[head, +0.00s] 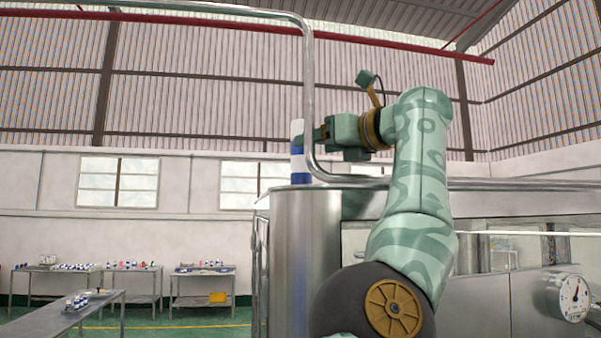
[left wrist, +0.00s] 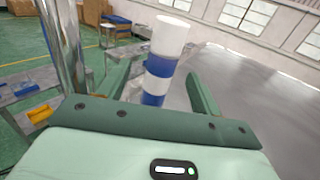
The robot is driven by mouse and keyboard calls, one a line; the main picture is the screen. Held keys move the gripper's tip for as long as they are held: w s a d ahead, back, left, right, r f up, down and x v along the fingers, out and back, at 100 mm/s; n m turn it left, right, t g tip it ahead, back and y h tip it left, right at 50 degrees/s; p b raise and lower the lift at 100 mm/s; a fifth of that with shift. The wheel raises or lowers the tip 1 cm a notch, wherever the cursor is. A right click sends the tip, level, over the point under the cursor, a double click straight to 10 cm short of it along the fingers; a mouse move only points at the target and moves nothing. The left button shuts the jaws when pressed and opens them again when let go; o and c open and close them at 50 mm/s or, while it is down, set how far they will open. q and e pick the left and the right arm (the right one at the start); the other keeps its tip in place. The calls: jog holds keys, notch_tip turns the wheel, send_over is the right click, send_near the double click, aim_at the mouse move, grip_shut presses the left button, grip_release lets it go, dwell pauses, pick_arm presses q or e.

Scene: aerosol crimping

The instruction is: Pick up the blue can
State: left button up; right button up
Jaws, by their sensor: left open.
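The blue can (head: 297,150) is a slim upright cylinder with a white top and blue and white bands. It stands on the steel top of the machine near its left edge. It also shows in the left wrist view (left wrist: 163,66), between the two fingers, with its lower end hidden by the gripper body. My left gripper (head: 312,139) points left at the can, level with its middle part. In the left wrist view, the gripper (left wrist: 160,90) is open, one finger on either side of the can. I cannot tell whether a finger touches it. My right gripper is out of view.
A shiny metal tube rail (head: 308,80) rises close beside the can and gripper. The steel machine top (left wrist: 245,95) is bare to the right in the left wrist view. Tables with small items (head: 60,268) stand far left. A pressure gauge (head: 573,298) sits lower right.

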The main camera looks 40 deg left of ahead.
aim_at(301, 148)
pick_arm(q)
jog(key=shift+w+a, duration=0.3)
jog(key=shift+a, duration=0.35)
jog(key=shift+w+a, duration=0.3)
jog(key=shift+a, duration=0.3)
jog(key=a, duration=0.1)
jog(key=a+p, duration=0.1)
jog(key=a, duration=0.1)
jog(key=shift+s+a+r, duration=0.15)
jog(key=shift+a+r, duration=0.05)
jog(key=shift+a+f, duration=0.1)
jog(key=shift+a, duration=0.2)
jog(key=shift+w, duration=0.2)
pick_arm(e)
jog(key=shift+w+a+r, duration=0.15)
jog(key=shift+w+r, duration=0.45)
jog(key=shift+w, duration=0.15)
pick_arm(q)
jog(key=shift+d, duration=0.25)
jog(key=c, duration=1)
jog(key=shift+c, duration=0.8)
jog(key=shift+s+a, duration=0.1)
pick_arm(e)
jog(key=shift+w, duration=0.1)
